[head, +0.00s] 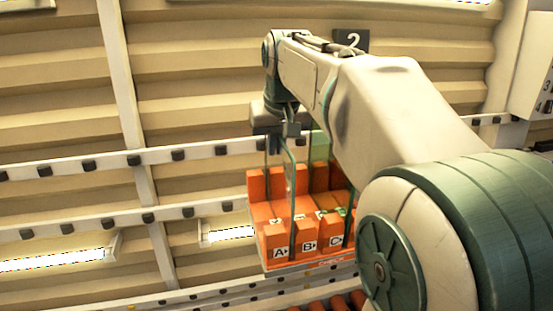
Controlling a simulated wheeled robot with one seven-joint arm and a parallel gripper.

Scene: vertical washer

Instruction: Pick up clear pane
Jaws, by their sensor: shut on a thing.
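My gripper (291,129) hangs fingers down at the end of my arm, above the left part of an orange slotted rack (275,243). It is shut on the top of an upright clear pane (291,185), whose greenish edge runs down in front of the rack's A and B labels. I cannot tell whether the pane's lower end sits in a slot or is clear of it. A greenish pane (320,145) shows behind, to the right, partly hidden by my arm. Labels A, B and C are on the rack's front; its right side is hidden.
Pale rails (190,212) with dark blocks cross behind the rack, before a ribbed tan wall (210,70). Several orange-red rounded things (340,303) lie below the rack. A white numbered panel (532,75) is at the right. Space left of the rack looks free.

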